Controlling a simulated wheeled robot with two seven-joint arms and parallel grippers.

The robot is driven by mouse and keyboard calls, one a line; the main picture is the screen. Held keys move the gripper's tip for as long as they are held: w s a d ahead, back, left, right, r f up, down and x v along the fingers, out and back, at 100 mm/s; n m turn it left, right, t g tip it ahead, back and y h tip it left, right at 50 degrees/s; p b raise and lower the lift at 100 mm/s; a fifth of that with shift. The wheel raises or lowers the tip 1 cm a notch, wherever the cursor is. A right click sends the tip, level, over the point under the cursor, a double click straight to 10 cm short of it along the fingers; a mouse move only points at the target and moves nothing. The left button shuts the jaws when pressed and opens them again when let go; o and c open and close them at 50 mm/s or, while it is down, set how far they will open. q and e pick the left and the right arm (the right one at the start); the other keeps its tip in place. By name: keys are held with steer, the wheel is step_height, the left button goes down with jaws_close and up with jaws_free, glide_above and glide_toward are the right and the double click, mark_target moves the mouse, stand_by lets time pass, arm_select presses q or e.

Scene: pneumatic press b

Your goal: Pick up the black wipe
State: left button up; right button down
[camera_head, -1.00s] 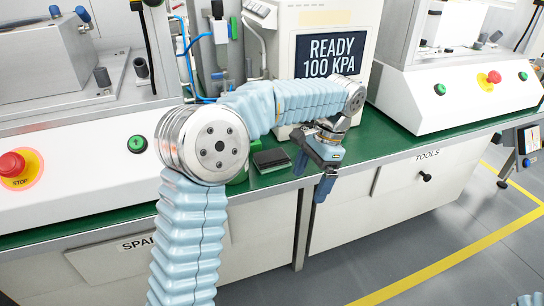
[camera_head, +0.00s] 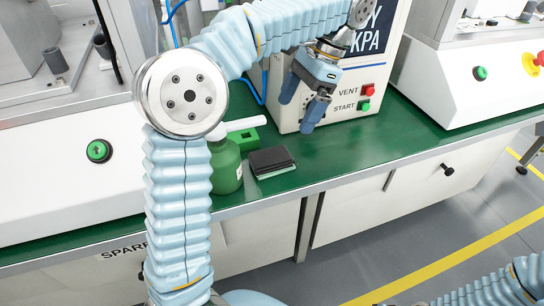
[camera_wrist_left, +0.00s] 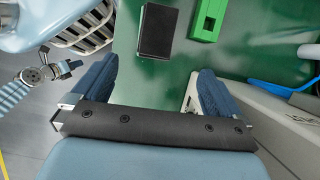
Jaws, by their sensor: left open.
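The black wipe (camera_head: 270,160) lies flat on the green bench top near its front edge, dark and rectangular with a paler layer at its edge. It also shows in the left wrist view (camera_wrist_left: 158,32), at the top centre, beyond the fingertips. My left gripper (camera_head: 303,104) is open and empty. It hangs above the bench, behind and to the right of the wipe, in front of the white control box. In the left wrist view its two blue fingers (camera_wrist_left: 155,80) stand wide apart with bare bench between them. My right gripper (camera_wrist_left: 65,68) appears small at the left of that view.
A green bottle (camera_head: 226,168) stands just left of the wipe. A green block (camera_head: 246,138) lies behind it. The white control box (camera_head: 350,85) with VENT and START buttons stands behind my left gripper. The bench right of the wipe is clear.

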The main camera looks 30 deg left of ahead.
arm_select(q)
steer(key=b, duration=0.1)
glide_above(278, 155)
steer(key=w, duration=0.2)
steer(key=f, duration=0.5)
steer(key=shift+w+d+f, duration=0.1)
steer(key=shift+d+f, duration=0.25)
steer(key=shift+f, duration=0.05)
steer(key=x, duration=0.4)
steer(key=d+b+x, duration=0.1)
steer(key=shift+s+a+f, duration=0.15)
steer(key=shift+s+f, duration=0.1)
steer(key=shift+f, duration=0.2)
steer(key=shift+c, duration=0.2)
steer(key=c, duration=1)
steer(key=shift+r, duration=0.15)
